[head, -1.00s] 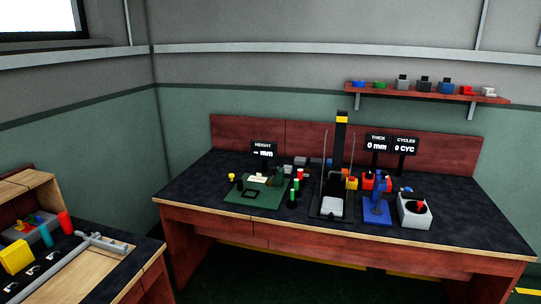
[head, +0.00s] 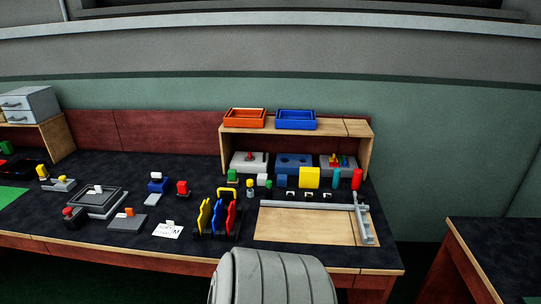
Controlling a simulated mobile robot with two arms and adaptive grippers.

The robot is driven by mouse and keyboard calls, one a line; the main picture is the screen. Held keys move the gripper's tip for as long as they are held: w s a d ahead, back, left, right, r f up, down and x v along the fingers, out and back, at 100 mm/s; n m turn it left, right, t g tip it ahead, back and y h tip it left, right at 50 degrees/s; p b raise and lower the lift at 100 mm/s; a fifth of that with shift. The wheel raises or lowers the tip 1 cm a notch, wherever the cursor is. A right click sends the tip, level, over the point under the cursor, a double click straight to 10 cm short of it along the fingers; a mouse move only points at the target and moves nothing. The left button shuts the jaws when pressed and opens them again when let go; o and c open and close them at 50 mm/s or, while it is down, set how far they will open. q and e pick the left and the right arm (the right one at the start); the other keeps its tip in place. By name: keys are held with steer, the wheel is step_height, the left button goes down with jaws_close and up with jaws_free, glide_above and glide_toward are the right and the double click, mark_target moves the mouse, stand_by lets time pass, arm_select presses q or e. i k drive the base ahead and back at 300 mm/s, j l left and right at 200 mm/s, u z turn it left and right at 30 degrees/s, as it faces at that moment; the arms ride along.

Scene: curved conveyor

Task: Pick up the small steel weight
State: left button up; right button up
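I cannot pick out the small steel weight for certain. A row of small objects stands in front of the wooden shelf (head: 364,148) on the dark workbench (head: 120,165) in the head view. Among them are a small yellow-topped piece (head: 250,189), a white block (head: 263,179) and several small black-and-white pieces (head: 291,195). They are too small to tell their material. Neither of my grippers is in view. A grey rounded shape, which seems to be part of me, covers the bench's front edge at the bottom middle.
An orange tray (head: 244,125) and a blue tray (head: 296,126) sit on the shelf. A yellow block (head: 309,178), teal cylinder (head: 336,179) and red cylinder (head: 357,180) stand before it. Another table (head: 500,240) is at right.

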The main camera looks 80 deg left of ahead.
mark_target(227, 198)
steer(key=u, duration=1.8)
